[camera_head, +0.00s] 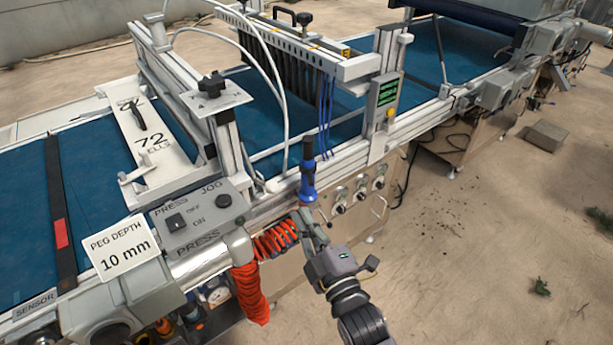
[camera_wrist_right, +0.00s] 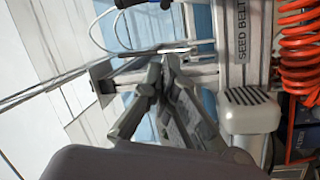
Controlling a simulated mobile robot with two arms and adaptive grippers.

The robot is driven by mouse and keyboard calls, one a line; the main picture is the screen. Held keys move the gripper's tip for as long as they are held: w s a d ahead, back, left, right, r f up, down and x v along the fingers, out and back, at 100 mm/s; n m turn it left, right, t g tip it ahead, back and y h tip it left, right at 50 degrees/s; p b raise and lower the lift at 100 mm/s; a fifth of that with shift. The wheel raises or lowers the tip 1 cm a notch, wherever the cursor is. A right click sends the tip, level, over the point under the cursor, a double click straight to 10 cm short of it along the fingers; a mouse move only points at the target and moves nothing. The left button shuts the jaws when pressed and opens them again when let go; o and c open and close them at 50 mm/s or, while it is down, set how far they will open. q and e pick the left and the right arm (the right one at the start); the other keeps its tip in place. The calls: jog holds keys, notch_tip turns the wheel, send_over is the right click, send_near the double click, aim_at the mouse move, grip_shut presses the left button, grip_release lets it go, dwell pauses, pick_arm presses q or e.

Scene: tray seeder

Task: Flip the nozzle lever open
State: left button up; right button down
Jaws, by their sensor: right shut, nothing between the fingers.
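A blue tool with a dark upper end (camera_head: 308,175) stands upright at the front rail of the machine. Part of a blue and dark piece (camera_wrist_right: 140,3) shows at the top edge of the right wrist view. I cannot make out for certain which part is the nozzle lever. My right gripper (camera_head: 308,222) is just below the blue tool, beside the coiled hose, and its fingers are shut and empty. In the right wrist view the closed fingertips (camera_wrist_right: 167,72) point at a metal rail. I cannot tell whether they touch anything. My left gripper is out of view.
An orange coiled hose (camera_head: 250,285) hangs left of my right gripper; it also shows in the right wrist view (camera_wrist_right: 298,50). A panel with several knobs (camera_head: 360,193) is right of it. A press box (camera_head: 192,215) stands left. Sandy floor at right is mostly clear.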

aim_at(310, 178)
jog(key=r+x, duration=0.1)
jog(key=x, duration=0.9)
jog(key=d, duration=0.1)
jog(key=d+f+p, duration=0.1)
jog(key=d, duration=0.1)
jog(key=shift+w+d+f, duration=0.1)
jog(key=shift+d+f, duration=0.05)
jog(key=shift+f, duration=0.05)
jog(key=shift+d+n, duration=0.2)
jog(key=shift+n, duration=0.1)
